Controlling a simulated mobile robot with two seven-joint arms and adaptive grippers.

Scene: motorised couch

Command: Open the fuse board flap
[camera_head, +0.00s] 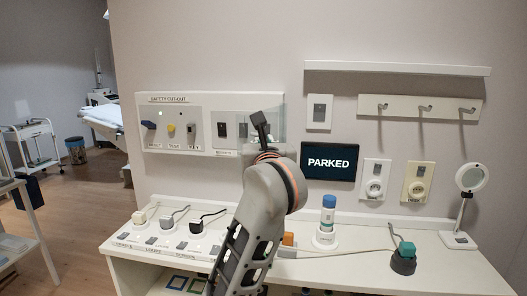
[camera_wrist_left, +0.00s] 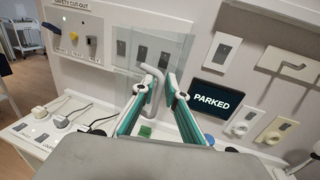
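The fuse board flap is a clear pane (camera_wrist_left: 182,48) over the right part of the white safety cut-out panel; it also shows faintly in the head view (camera_head: 277,112). A bent grey rod handle (camera_wrist_left: 157,92) stands out in front of the pane. My left gripper (camera_wrist_left: 162,85) has two teal-padded fingers apart, one on each side of the handle. Whether a pad touches it, I cannot tell. In the head view my own wrist hides most of this gripper. How far the flap stands from the panel is unclear. My right gripper is not in view.
The panel's left part holds a key switch (camera_head: 192,129) and coloured knobs. A PARKED screen (camera_head: 329,162) is on the wall at right. Below, a white shelf carries plugs, a blue-capped bottle (camera_head: 328,214), a green-topped plug (camera_head: 404,256) and a magnifier lamp (camera_head: 470,190).

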